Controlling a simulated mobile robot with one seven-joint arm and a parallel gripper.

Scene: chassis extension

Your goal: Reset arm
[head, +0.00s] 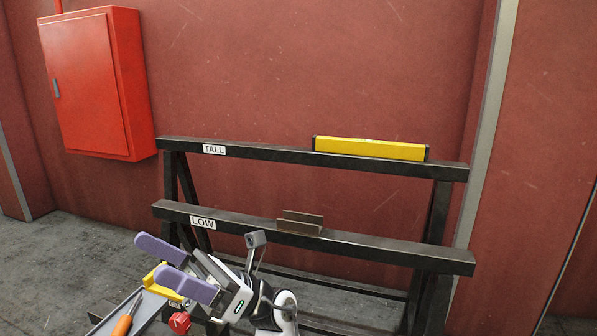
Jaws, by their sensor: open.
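My gripper (175,265) is at the lower left of the head view, in front of the dark metal rack. Its two purple-tipped fingers are apart and nothing is between them. The rack has an upper bar (270,153) labelled TALL and a lower bar (370,245) labelled LOW. A yellow level (370,149) lies along the right part of the upper bar. A small brown angled piece (300,222) sits on the lower bar near its middle.
A tray edge with an orange-handled tool (122,325) shows below my gripper, with yellow and red items close by. A red cabinet (95,85) hangs on the red wall at the left. Grey floor (60,265) is open at the left.

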